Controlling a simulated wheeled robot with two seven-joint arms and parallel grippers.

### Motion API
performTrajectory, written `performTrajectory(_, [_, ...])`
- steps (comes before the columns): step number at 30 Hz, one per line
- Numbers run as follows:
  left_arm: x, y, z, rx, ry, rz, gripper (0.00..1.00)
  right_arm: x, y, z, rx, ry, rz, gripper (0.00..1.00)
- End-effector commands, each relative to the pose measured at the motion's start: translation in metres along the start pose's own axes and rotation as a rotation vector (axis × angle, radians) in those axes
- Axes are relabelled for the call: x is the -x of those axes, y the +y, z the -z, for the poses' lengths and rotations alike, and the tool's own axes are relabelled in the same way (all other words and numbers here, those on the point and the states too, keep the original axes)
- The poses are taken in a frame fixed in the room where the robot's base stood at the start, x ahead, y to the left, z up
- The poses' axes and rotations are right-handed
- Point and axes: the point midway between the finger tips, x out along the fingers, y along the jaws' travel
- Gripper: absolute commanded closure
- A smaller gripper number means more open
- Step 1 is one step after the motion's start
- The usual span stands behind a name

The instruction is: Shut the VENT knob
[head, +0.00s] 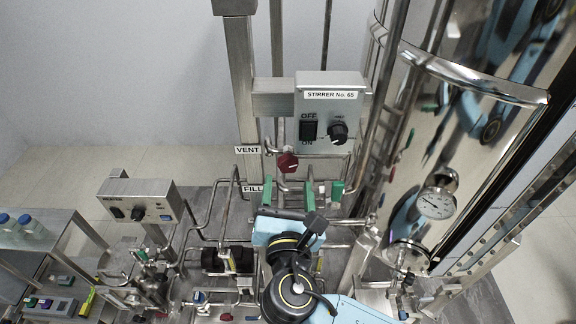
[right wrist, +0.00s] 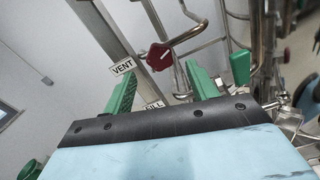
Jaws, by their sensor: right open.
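The VENT knob (head: 287,162) is a dark red lobed knob on thin steel piping, to the right of the white VENT label (head: 247,150). In the right wrist view the red knob (right wrist: 160,56) shows a small pale mark on its face. My right gripper (head: 288,190) is open, its two green fingers pointing up toward the knob from just below it in the head view. In the right wrist view the knob appears beyond and between the fingertips (right wrist: 161,78), apart from both. Nothing is between the fingers. My left gripper is not in view.
A FILL label (head: 252,189) sits below the VENT label. A green handle (head: 337,190) stands close right of my fingers. The STIRRER box (head: 328,112) is above the knob. A shiny steel vessel (head: 470,130) with a gauge (head: 437,203) is at right.

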Motion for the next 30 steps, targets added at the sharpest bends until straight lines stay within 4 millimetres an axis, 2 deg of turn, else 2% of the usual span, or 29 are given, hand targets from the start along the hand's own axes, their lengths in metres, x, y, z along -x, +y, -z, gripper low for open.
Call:
performTrajectory(3, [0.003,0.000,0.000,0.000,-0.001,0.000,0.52,-0.025,0.001,-0.001,0.001,-0.002,0.000,0.42])
performTrajectory(9, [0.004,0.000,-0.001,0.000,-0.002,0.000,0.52,-0.050,0.000,0.000,-0.001,0.001,0.000,0.42])
performTrajectory(21, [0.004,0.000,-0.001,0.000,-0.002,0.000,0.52,-0.057,0.000,0.001,-0.002,0.002,0.000,0.42])
performTrajectory(30, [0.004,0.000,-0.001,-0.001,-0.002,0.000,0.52,-0.057,0.000,0.001,-0.002,0.002,0.000,0.80])
